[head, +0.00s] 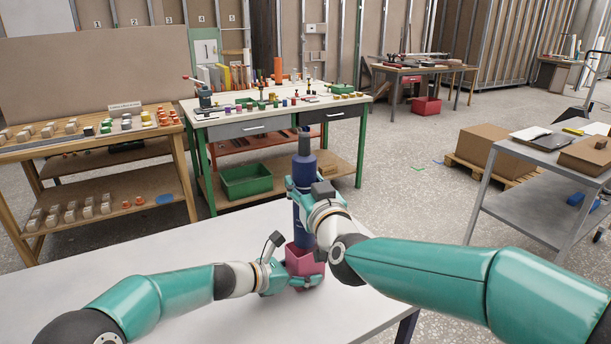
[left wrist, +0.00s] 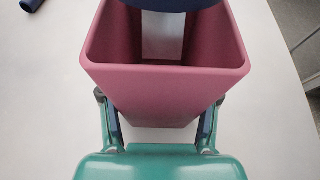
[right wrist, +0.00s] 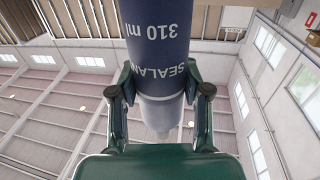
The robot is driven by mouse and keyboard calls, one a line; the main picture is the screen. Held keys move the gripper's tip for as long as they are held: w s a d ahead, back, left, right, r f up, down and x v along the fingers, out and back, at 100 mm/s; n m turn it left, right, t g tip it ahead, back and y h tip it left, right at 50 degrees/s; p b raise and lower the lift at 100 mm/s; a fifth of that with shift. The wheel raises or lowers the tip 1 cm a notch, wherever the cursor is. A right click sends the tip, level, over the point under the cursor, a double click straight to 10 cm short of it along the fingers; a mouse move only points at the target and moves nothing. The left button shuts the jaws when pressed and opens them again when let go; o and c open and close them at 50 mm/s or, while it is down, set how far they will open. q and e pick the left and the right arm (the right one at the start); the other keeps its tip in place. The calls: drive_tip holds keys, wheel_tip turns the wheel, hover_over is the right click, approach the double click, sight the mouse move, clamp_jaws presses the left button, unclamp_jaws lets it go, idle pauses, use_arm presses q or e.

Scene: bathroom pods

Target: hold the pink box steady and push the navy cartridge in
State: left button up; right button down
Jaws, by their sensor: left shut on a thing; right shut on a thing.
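The pink box (head: 303,264) stands on the white table in the head view. Its open mouth and pink front wall (left wrist: 165,85) fill the left wrist view. My left gripper (head: 296,282) is shut on the box's wall, low down. The navy cartridge (head: 300,214) is upright, nozzle up, over the box's mouth; its lower edge (left wrist: 175,4) shows at the top of the left wrist view. How far it reaches into the box is unclear.
The white table (head: 190,262) is mostly clear around the box. A dark round-ended piece (left wrist: 32,4) shows at the left wrist view's top left. A workbench (head: 285,115) with small parts, a wooden shelf (head: 95,150) and a grey cart (head: 545,200) stand beyond.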

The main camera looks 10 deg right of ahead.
drive_tip(key=shift+f, duration=0.35)
idle(0.3)
drive_tip(key=shift+f, duration=2.35)
drive_tip(key=shift+c, duration=2.2)
unclamp_jaws()
drive_tip(key=shift+f, duration=0.1)
drive_tip(key=shift+s, duration=0.15)
